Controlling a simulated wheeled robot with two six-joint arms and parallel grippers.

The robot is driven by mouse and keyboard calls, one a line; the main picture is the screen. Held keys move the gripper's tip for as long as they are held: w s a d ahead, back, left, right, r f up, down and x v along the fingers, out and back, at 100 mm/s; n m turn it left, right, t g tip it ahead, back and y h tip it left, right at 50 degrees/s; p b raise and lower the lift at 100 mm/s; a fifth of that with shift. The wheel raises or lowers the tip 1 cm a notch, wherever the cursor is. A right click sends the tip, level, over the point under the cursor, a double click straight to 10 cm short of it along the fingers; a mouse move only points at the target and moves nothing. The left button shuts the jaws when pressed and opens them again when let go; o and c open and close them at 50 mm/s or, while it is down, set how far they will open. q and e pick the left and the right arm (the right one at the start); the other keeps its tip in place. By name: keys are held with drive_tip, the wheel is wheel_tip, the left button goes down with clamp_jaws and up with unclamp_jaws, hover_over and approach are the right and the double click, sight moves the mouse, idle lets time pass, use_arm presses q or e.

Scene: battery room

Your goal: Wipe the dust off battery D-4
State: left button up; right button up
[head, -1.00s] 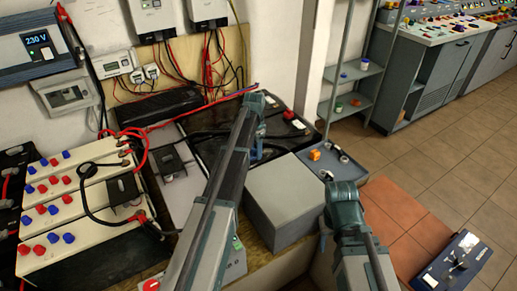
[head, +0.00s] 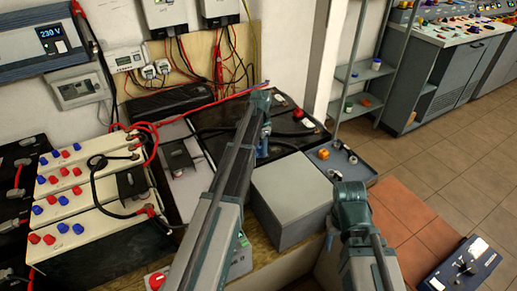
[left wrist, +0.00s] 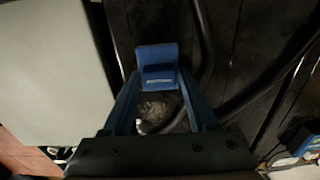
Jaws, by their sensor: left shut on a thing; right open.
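Black batteries (head: 214,146) stand on the bench under my left arm; no label D-4 can be read. My left gripper (head: 262,148) is over them, pointing down, its fingertips partly hidden by my own arm in the head view. In the left wrist view its fingers (left wrist: 158,85) are shut on a blue block-like wiper (left wrist: 157,66), held over or against a black top; contact cannot be told. A greyish speckled patch (left wrist: 157,110) shows between the fingers. My right gripper (head: 350,205) is open beside the grey box, with nothing seen in it.
A grey box (head: 289,190) stands close to the right of my left arm. Black cables (left wrist: 205,45) run across the battery tops. Cream batteries (head: 85,213) with red and blue caps are at left. A grey tray (head: 352,164) holds small parts.

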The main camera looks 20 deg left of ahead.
sight(281, 145)
use_arm(q)
drive_tip(key=shift+w+d, duration=0.9)
drive_tip(key=shift+w, duration=0.15)
drive_tip(key=shift+w+d, duration=1.2)
drive_tip(key=shift+w, duration=0.15)
drive_tip(key=shift+w+d, duration=1.15)
drive_tip(key=shift+w, duration=0.3)
drive_tip(key=shift+f, duration=0.1)
drive_tip(key=shift+s, duration=0.1)
drive_tip(key=shift+s, duration=0.1)
